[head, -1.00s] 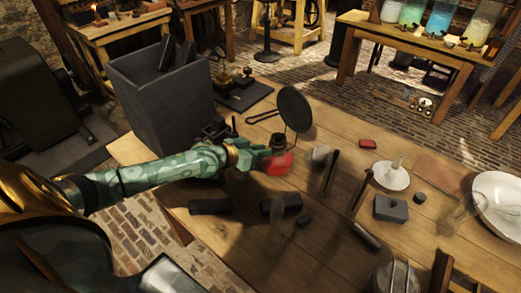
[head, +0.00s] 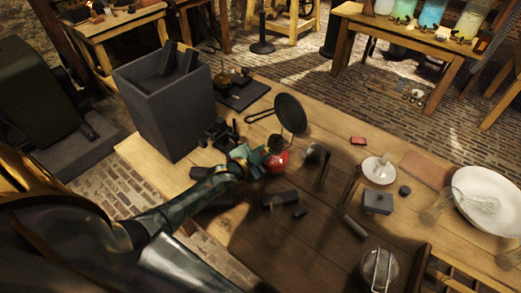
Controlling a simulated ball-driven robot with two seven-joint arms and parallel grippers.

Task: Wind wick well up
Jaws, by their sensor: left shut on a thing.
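A small lamp with a red body (head: 277,162) and a dark burner top (head: 275,142) stands upright on the wooden table in the head view. My left gripper (head: 262,153) comes in from the left and is at the lamp's left side, at the height of its burner. Its jaws are shut on a small part there, seemingly the wick knob, which the fingers hide. The wick cannot be made out. My right gripper is not in view.
A round dark pan-like disc (head: 291,113) stands just behind the lamp. A tall grey bin (head: 175,115) is at the back left. A dark mug (head: 315,153), dark blocks (head: 280,199) and a grey box (head: 377,202) lie around. A white bowl (head: 470,215) is at the right.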

